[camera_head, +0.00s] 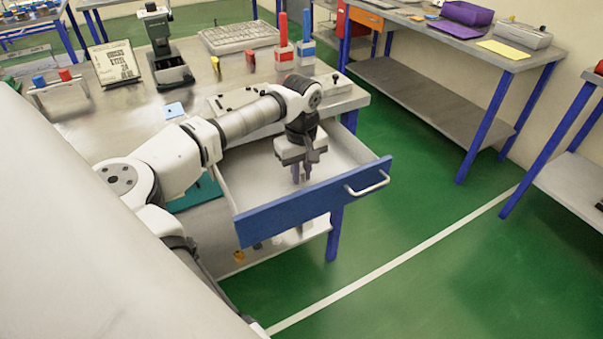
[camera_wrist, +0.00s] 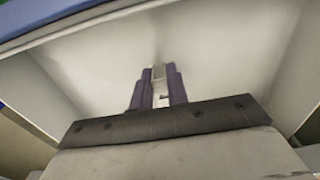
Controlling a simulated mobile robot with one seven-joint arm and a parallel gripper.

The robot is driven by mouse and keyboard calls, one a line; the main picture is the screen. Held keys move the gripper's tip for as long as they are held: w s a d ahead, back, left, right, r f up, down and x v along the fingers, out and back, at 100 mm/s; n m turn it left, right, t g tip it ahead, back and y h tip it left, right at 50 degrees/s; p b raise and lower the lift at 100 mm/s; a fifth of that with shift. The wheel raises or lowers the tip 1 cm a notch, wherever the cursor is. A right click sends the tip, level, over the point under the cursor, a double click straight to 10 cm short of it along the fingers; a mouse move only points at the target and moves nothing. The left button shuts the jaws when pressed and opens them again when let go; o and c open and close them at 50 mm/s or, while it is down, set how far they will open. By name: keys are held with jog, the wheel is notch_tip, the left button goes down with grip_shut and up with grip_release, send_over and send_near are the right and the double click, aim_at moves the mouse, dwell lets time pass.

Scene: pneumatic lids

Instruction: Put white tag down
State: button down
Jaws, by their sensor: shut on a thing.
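My gripper (camera_head: 301,173) points down inside an open drawer (camera_head: 315,214) with a blue front. In the wrist view my gripper's purple fingers (camera_wrist: 158,76) are shut on a small pale piece, the white tag (camera_wrist: 159,88), which shows between them. The tag is close to the drawer's bare floor (camera_wrist: 220,65); I cannot tell whether it touches. In the head view the tag is too small or hidden to make out.
The drawer's walls and blue front with its grey handle (camera_head: 368,184) surround my gripper. The workbench top (camera_head: 130,115) above holds a blue-and-white card (camera_head: 174,109), a microscope-like stand (camera_head: 165,50) and red and blue bottles. Green floor is free at the right.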

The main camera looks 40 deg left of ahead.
jog(key=shift+f, duration=0.55)
jog(key=shift+f, duration=0.15)
jog(key=c, duration=1.4)
grip_release()
jog(key=shift+o, duration=0.2)
